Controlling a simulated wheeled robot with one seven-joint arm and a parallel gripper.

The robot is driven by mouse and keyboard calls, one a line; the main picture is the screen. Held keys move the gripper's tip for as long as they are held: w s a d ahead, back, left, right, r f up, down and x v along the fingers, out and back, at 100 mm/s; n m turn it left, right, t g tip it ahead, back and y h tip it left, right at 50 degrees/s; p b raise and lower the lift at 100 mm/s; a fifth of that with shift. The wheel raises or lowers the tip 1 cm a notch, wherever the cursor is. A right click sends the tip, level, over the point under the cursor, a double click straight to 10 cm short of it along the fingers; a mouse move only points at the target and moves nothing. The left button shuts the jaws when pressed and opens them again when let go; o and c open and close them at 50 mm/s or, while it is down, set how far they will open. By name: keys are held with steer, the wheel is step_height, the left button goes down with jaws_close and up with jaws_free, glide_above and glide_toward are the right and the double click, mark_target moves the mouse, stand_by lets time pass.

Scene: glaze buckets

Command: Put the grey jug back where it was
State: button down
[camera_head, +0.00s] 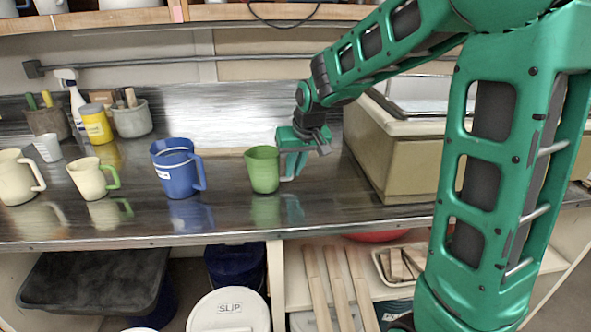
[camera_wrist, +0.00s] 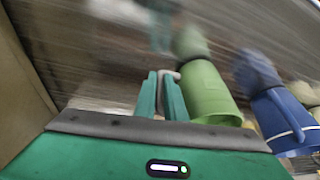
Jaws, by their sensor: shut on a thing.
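No jug with a grey body shows. A green jug (camera_head: 263,170) with a pale grey handle stands upright at the middle of the metal counter; I cannot tell whether its base touches the counter. My gripper (camera_head: 293,160) is to its right, shut on that handle. In the wrist view, the teal fingers (camera_wrist: 161,97) close around the pale handle (camera_wrist: 169,76), and the green jug (camera_wrist: 207,90) shows to their right. A blue jug (camera_head: 177,170) stands left of the green one, apart from it. Two cream jugs stand further left, one with a green handle (camera_head: 91,178).
A beige boxy basin (camera_head: 400,150) stands on the counter at right. A spray bottle (camera_head: 72,100), a yellow tub (camera_head: 96,124), a small white cup (camera_head: 47,147) and pots of tools crowd the back left. The counter's front edge (camera_head: 240,234) is clear.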

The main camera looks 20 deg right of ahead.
steer(key=shift+f, duration=0.2)
steer(key=c, duration=1.8)
jaws_free()
steer(key=v, duration=1.2)
steer(key=shift+r, duration=0.1)
steer(key=s+f+n, duration=0.1)
steer(key=s+f, duration=0.9)
steer(key=s, duration=0.5)
steer(key=s+d+m+g, duration=0.1)
steer(key=s+d+m, duration=0.1)
steer(key=s, duration=0.3)
steer(key=s+d+f+m+g, duration=0.1)
steer(key=s+d+m+g, duration=0.1)
steer(key=s+d, duration=0.3)
steer(key=s+d+m+g, duration=0.2)
steer(key=s+d, duration=0.1)
steer(key=s, duration=0.3)
steer(key=shift+d+f, duration=0.25)
steer(key=shift+d, duration=0.1)
